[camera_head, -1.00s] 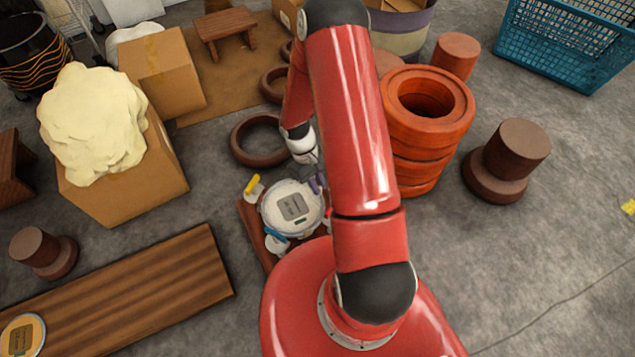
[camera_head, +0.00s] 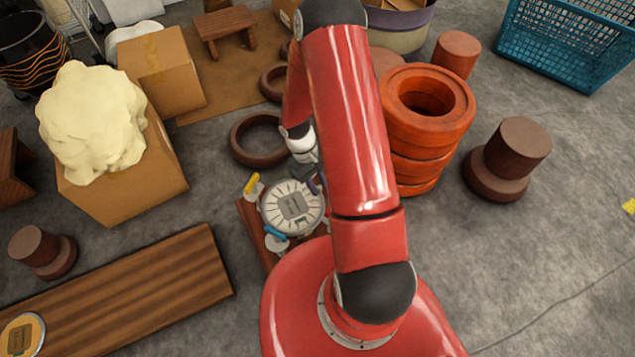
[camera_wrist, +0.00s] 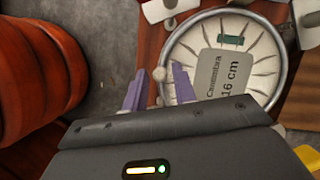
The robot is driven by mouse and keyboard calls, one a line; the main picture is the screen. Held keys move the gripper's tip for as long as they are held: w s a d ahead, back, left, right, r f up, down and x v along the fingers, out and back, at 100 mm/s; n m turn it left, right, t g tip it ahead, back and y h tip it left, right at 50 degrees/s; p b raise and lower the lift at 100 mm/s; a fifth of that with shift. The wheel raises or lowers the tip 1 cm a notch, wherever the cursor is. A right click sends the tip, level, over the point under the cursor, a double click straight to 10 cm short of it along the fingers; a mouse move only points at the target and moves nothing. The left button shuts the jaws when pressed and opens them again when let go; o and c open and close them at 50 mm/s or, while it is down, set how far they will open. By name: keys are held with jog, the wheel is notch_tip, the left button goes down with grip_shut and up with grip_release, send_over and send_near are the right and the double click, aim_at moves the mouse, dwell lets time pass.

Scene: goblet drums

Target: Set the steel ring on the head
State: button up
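The pale round head (camera_head: 308,202) lies on a small reddish-brown stand (camera_head: 252,226) in front of my base. Radial creases cross it, and a grey label is on its middle; the wrist view also shows the head (camera_wrist: 196,42) and "16 cm" on the label. A grey metal rim, apparently the steel ring (camera_wrist: 181,27), runs around the head's edge. Whether it is seated all round cannot be told. My gripper (camera_wrist: 158,78) has purple fingers apart at the rim's near left side, with a small round grey knob between the tips. Gaps show beside the knob.
Clamp-like pieces with yellow (camera_head: 253,186) and blue (camera_head: 274,233) parts sit around the head. A stack of orange rings (camera_head: 414,160) stands close on the right. A brown ring (camera_head: 237,150) lies beyond, and a long plank (camera_head: 150,280) lies left.

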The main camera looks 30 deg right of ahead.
jog(key=shift+o, duration=1)
jog(key=d+p+v, duration=0.1)
jog(key=v, duration=0.6)
jog(key=shift+w+a+r, duration=0.2)
jog(key=shift+a+r, duration=0.15)
jog(key=shift+a, duration=0.2)
